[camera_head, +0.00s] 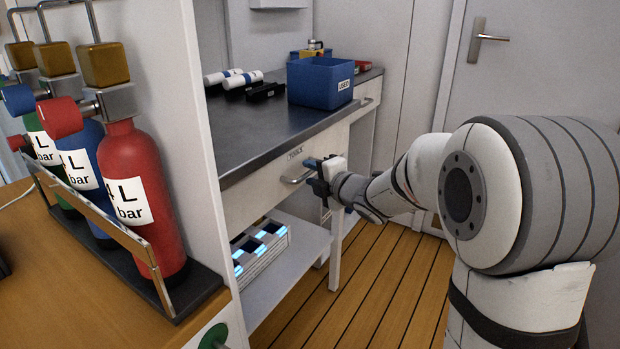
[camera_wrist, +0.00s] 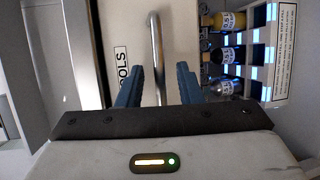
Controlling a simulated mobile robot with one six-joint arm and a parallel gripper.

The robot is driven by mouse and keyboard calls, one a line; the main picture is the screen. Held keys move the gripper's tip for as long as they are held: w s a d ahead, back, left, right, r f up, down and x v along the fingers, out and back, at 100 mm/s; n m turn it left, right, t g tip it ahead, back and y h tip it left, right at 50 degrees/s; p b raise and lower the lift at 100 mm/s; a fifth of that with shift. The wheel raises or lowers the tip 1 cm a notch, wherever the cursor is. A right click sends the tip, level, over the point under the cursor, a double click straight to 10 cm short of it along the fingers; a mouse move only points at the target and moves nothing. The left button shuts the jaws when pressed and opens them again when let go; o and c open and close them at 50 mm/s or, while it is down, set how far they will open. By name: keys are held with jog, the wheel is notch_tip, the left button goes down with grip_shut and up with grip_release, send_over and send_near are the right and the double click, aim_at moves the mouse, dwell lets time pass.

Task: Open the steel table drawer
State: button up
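The steel table (camera_head: 270,125) has a pale drawer front (camera_head: 262,195) labelled TOOLS, with a metal bar handle (camera_head: 292,181). The drawer looks shut. In the wrist view the handle (camera_wrist: 156,55) runs upright in the picture, beside the TOOLS label (camera_wrist: 122,68). My gripper (camera_head: 318,165) is at the right part of the drawer front, at the handle. In the wrist view my gripper's two blue fingers (camera_wrist: 159,82) are apart, with the lower end of the handle between them. A gap shows on each side of the handle.
A lower shelf holds a lit rack (camera_head: 262,248). The plank floor (camera_head: 375,285) before the table is clear.

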jog(key=shift+x, duration=0.9)
jog(key=shift+c, duration=0.5)
grip_shut()
jog(key=shift+d, duration=0.25)
jog(key=shift+a, duration=0.1)
